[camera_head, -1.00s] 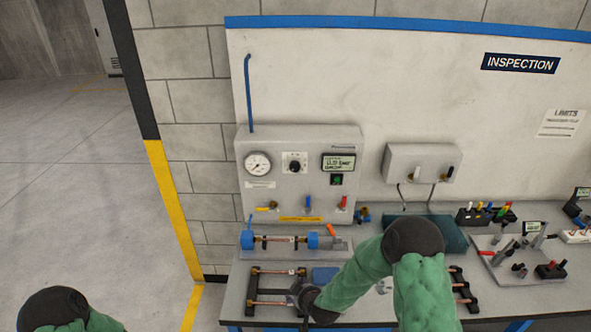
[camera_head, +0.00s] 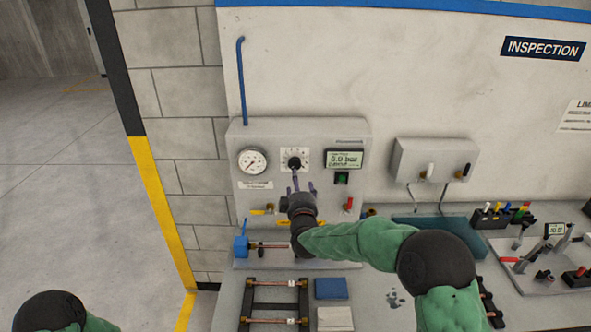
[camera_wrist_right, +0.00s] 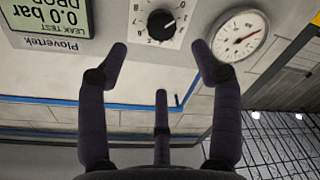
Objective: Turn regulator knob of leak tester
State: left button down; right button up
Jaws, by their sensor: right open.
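The leak tester (camera_head: 335,200) is a light grey box against the back panel. Its black regulator knob (camera_head: 294,162) sits on a white dial plate between a round gauge (camera_head: 252,161) and a display (camera_head: 345,159). My right gripper (camera_head: 302,185) is open and empty just below and in front of the knob. In the right wrist view the knob (camera_wrist_right: 161,25) shows beyond the spread fingers (camera_wrist_right: 158,62), apart from them. My left gripper is out of view; only part of my left arm shows.
A copper tube (camera_head: 268,245) lies in a fixture below. A black rack (camera_head: 250,305) and a blue block (camera_head: 331,288) are on the bench.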

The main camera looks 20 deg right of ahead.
aim_at(295, 167)
jog(key=w, duration=0.3)
jog(key=w+d, duration=0.1)
jog(key=w, duration=0.5)
jog(key=shift+w+d+f, duration=0.15)
jog(key=shift+w+d, duration=0.2)
jog(key=shift+d, duration=0.05)
jog(key=c, duration=1.1)
